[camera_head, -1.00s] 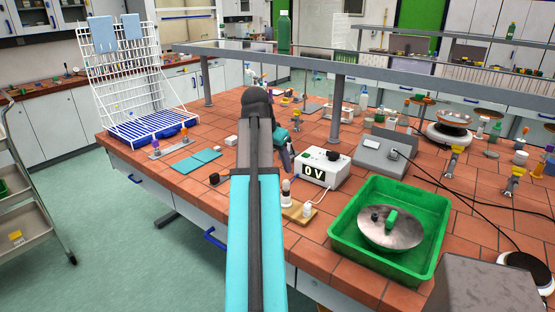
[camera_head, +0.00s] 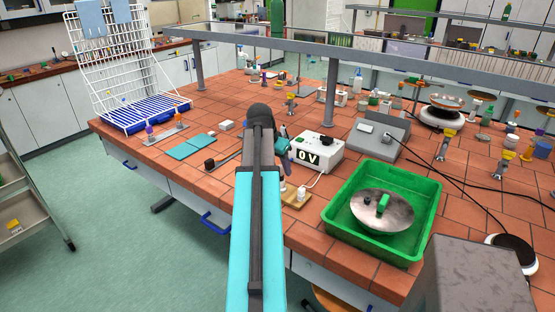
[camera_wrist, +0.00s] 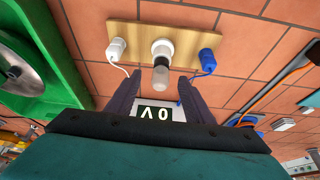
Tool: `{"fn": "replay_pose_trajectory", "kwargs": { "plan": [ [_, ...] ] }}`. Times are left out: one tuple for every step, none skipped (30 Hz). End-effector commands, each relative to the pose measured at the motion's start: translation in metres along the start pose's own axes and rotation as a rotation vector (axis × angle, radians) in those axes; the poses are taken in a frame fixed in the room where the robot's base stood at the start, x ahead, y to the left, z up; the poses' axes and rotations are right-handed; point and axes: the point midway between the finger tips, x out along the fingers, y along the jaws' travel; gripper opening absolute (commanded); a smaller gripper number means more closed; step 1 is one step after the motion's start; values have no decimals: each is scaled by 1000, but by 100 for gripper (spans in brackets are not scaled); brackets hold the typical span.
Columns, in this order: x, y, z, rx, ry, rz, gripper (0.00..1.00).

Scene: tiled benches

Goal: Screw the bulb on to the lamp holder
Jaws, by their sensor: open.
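A wooden board (camera_wrist: 205,31) carries the lamp holder (camera_wrist: 163,47), a white round base in the middle, seen in the wrist view. A greyish bulb (camera_wrist: 160,78) shows at the holder, in line with it; whether it is screwed in I cannot tell. In the head view the board (camera_head: 297,200) lies near the bench's front edge. My gripper (camera_wrist: 156,82) is open, its dark fingers apart on either side of the bulb in the wrist view. I cannot tell how deep the bulb sits between them. In the head view my arm partly hides the holder and bulb.
A white plug (camera_wrist: 116,48) and a blue plug (camera_wrist: 207,60) with cables flank the holder. The power supply (camera_head: 318,152) reading 0 V stands behind the board. A green tray (camera_head: 427,215) with a metal dish is to the right. Blue sheets (camera_head: 190,146) lie left.

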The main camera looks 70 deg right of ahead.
Motion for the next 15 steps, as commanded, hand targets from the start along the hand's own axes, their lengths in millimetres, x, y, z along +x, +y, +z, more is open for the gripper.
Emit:
{"fn": "replay_pose_trajectory", "kwargs": {
  "plan": [
    [4, 0, 0, 0, -1, 1, 48],
    [7, 0, 0, 0, -1, 1, 48],
    [10, 0, 0, 0, -1, 1, 48],
    [12, 0, 0, 0, -1, 1, 48],
    [15, 0, 0, 0, -1, 1, 48],
    [17, 0, 0, 0, -1, 0, 48],
    [19, 0, 0, 0, -1, 0, 48],
    [20, 0, 0, 0, -1, 0, 48],
    [21, 0, 0, 0, -1, 0, 48],
    [22, 0, 0, 0, -1, 0, 48],
    [23, 0, 0, 0, 0, 0, 48],
    [23, 0, 0, 0, 0, 0, 48],
    [24, 0, 0, 0, 0, 0, 48],
    [24, 0, 0, 0, 0, 0, 48],
    [24, 0, 0, 0, 0, 0, 48]
  ]
}}
